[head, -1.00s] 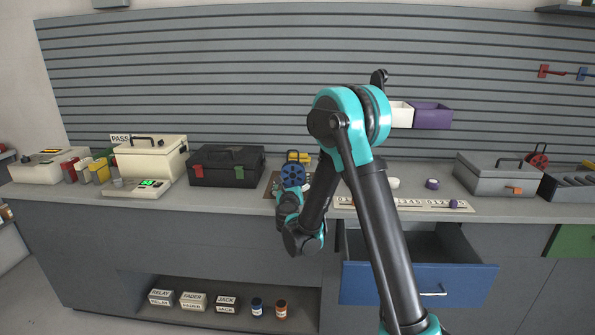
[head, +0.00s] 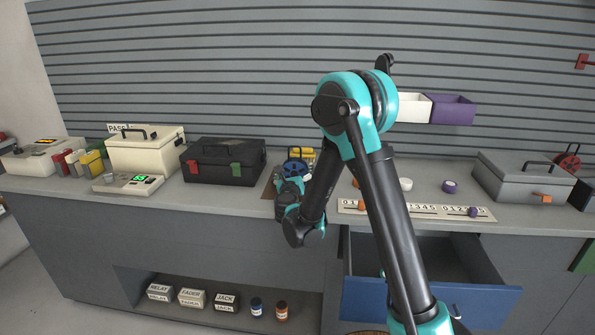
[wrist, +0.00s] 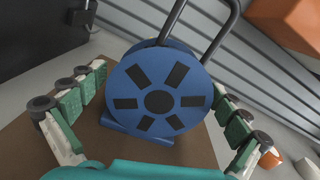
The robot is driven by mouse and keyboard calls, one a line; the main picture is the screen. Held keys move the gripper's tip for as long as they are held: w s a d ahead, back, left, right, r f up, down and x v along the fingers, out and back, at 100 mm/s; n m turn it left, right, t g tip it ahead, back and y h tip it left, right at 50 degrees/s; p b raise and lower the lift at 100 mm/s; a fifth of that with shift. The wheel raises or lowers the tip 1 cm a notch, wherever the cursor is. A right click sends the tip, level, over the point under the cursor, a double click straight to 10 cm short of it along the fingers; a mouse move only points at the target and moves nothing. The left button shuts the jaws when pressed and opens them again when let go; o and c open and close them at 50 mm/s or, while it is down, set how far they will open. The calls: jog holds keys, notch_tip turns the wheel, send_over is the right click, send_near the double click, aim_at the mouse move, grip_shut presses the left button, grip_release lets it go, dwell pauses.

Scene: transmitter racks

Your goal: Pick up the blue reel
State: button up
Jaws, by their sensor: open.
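The blue reel (head: 296,168) stands upright on a brown mat on the counter, partly hidden behind my arm in the head view. In the wrist view the blue reel (wrist: 158,92) fills the middle, with a round slotted face, a blue foot and a dark tube handle rising behind it. My gripper (wrist: 160,108) is open, with one green-padded finger to the left and one to the right of the reel. Gaps show between the pads and the reel's sides. In the head view the fingertips are hidden by my arm.
A black toolbox (head: 225,161) stands left of the reel. An orange item (wrist: 288,20) sits at the wrist view's upper right. A numbered strip (head: 418,210) lies to the right, above an open blue drawer (head: 420,296). A slatted wall closes off the back.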

jog(key=c, duration=1.4)
jog(key=shift+c, duration=0.2)
